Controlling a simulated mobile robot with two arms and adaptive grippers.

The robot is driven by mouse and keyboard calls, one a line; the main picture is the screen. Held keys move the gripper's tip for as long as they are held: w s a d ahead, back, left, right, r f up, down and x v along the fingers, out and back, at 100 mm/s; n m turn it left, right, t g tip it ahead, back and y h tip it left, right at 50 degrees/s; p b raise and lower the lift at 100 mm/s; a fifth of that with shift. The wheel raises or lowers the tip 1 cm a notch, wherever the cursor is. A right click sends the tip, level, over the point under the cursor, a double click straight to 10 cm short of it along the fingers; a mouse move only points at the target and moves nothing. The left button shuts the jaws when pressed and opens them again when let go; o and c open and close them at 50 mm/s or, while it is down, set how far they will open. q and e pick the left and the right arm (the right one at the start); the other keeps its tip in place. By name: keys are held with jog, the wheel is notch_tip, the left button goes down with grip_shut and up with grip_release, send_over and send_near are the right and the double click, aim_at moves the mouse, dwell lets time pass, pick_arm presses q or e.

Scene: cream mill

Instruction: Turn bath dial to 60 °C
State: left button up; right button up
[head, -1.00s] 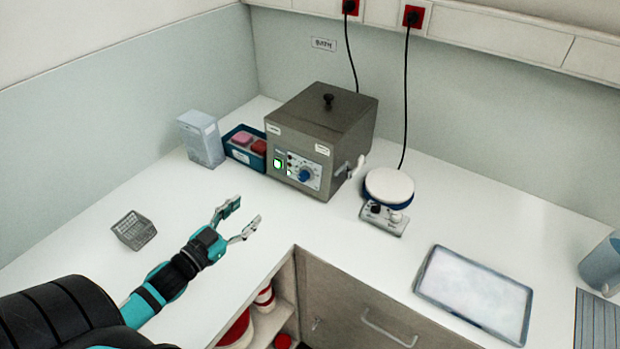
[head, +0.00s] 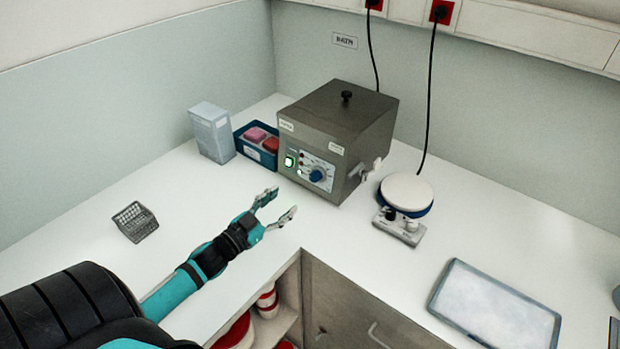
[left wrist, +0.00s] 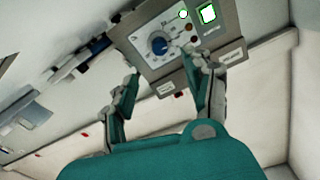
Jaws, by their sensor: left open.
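The bath (head: 340,130) is a grey metal box with a black lid knob, standing on the counter under a "BATH" sign. Its front panel carries a blue dial (head: 317,174) with a scale around it and a lit green switch (head: 290,161). My left gripper (head: 281,205) is open and empty, in front of the panel and apart from it. In the left wrist view the dial (left wrist: 159,45) shows beyond the open fingers (left wrist: 165,88), appearing between them. The scale numbers are too small to read. My right gripper is not in view.
A blue tray (head: 243,148) with pink and red blocks and a pale box (head: 213,133) stand left of the bath. A wire basket (head: 134,222) lies further left. A round white-topped device (head: 407,192) and a flat tray (head: 496,306) are to the right. The bath's tap (head: 375,166) sticks out.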

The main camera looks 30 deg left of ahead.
aim_at(312, 179)
pick_arm(q)
jog(key=w, duration=0.3)
jog(key=w+d+p, duration=0.1)
jog(key=w, duration=0.7)
jog(key=shift+w+d+p, duration=0.2)
jog(key=shift+w+p, duration=0.05)
jog(key=shift+p, duration=0.15)
grip_shut()
